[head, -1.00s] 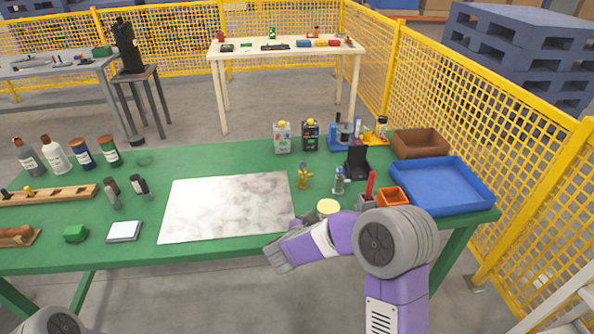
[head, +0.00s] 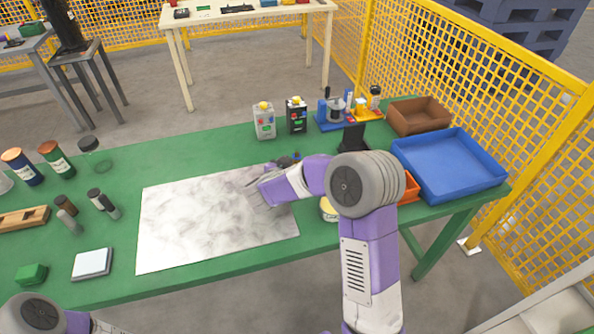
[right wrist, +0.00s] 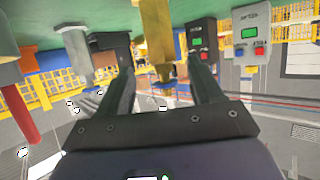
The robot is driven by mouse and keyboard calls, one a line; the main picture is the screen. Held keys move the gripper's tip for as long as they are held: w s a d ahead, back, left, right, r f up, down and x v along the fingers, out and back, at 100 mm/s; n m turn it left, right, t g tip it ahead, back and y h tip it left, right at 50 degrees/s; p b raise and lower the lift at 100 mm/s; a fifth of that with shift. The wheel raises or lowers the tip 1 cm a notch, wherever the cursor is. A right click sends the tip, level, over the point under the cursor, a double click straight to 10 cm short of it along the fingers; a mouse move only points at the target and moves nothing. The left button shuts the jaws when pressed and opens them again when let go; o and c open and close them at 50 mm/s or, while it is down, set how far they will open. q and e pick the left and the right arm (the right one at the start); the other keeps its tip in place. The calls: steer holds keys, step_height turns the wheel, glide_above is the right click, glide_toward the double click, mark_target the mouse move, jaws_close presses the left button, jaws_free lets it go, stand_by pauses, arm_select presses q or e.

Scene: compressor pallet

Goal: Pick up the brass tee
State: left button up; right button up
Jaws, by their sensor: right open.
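My right gripper (head: 254,184) is over the right part of the grey-white mat in the head view, fingers partly blurred into the mat. In the right wrist view, which is upside down, the right gripper (right wrist: 163,68) is open, with one finger on each side of the brass tee (right wrist: 154,35). The tee lines up with the gap; I cannot tell whether it is inside it or just beyond the tips. No grip on it shows. In the head view my arm and hand mostly hide the tee. My left gripper is out of view; only part of that arm shows.
A silver fitting (right wrist: 74,52) stands beside the tee. A grey box (head: 264,122) and a black box (head: 297,116) stand behind. An orange bin (head: 410,188) and blue tray (head: 450,165) are at right. The mat (head: 200,225) is clear on its left.

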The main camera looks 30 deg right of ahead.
steer(key=x, duration=0.3)
steer(key=shift+w+b, duration=0.25)
steer(key=shift+b, duration=0.15)
steer(key=shift+c, duration=0.3)
